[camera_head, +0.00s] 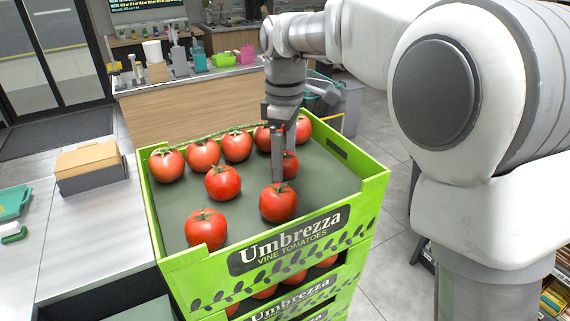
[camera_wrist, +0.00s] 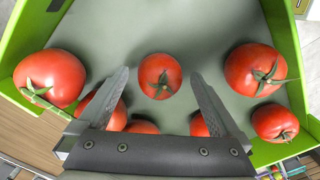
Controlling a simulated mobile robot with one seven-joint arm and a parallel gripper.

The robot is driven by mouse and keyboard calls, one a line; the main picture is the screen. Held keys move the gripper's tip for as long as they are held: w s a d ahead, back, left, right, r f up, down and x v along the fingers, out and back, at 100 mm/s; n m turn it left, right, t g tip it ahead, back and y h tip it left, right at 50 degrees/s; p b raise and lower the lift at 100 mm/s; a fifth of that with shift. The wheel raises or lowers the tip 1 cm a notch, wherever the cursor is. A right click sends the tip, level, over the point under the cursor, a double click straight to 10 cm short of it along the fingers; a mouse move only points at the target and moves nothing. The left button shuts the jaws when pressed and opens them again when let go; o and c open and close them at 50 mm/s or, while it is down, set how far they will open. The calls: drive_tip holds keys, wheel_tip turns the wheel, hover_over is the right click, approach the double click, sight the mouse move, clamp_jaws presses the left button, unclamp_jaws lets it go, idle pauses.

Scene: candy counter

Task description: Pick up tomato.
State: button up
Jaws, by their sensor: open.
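Several red tomatoes with green stems sit in the top tray of a green crate (camera_head: 355,208). My gripper (camera_head: 278,178) points down over the tray's back right part. Its finger partly hides one tomato (camera_head: 291,165); another tomato (camera_head: 278,203) sits just nearer the camera. In the wrist view, my gripper (camera_wrist: 160,73) has its two fingers wide apart with nothing held. A small tomato (camera_wrist: 160,78) shows between the fingertips, on the tray floor. I cannot tell whether the fingers touch it. Other tomatoes lie partly hidden behind the fingers and palm.
More tomatoes line the tray's back edge (camera_head: 203,154), and one sits front left (camera_head: 206,228). The tray's raised green walls surround them. A counter (camera_head: 90,235) with a cardboard-coloured box (camera_head: 88,158) stands at left. Bare tray floor shows in the middle.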

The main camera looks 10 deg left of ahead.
drive_tip(key=c, duration=1)
drive_tip(key=shift+r, duration=0.1)
